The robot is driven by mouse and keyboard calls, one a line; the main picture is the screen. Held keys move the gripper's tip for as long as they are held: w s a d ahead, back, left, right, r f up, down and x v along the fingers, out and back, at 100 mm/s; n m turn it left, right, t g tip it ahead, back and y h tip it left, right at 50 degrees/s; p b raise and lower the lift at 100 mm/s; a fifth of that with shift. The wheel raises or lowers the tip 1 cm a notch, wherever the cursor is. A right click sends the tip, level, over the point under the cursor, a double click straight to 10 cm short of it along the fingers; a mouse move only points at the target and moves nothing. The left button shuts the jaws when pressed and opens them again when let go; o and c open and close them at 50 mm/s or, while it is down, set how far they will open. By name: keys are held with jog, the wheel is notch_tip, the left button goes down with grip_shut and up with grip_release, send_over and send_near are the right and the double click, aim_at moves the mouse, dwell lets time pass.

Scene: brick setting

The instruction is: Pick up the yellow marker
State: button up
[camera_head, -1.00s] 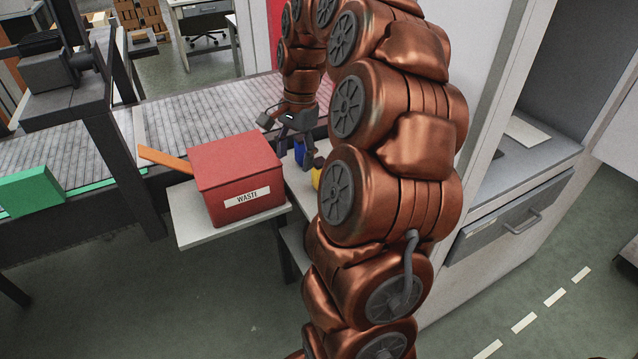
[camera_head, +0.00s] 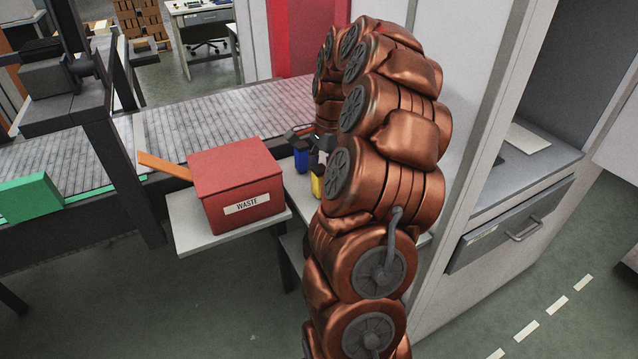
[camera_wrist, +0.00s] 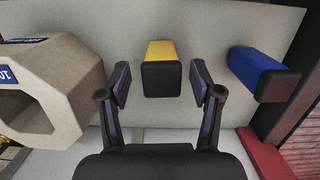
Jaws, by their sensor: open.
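The yellow marker (camera_wrist: 160,52), with a black end facing the camera, shows between the two fingers of my gripper (camera_wrist: 160,80) in the wrist view. The fingers are open, one to each side of it, with gaps showing on both sides. In the head view the yellow marker (camera_head: 317,187) stands on the light table beside my arm, partly hidden by it. My gripper (camera_head: 312,146) is above the table there, mostly hidden behind my arm.
A blue marker (camera_wrist: 258,72) with a black end is to the right in the wrist view. A beige hollow angular object (camera_wrist: 75,75) is close on the left. The red waste box (camera_head: 235,180) stands left of the markers, with a conveyor (camera_head: 215,125) behind.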

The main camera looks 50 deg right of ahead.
aim_at(318, 179)
jog(key=f, duration=0.3)
jog(key=shift+w+a+f, duration=0.1)
jog(key=shift+w+a, duration=0.1)
jog(key=shift+a, duration=0.1)
jog(key=shift+c, duration=0.4)
grip_shut()
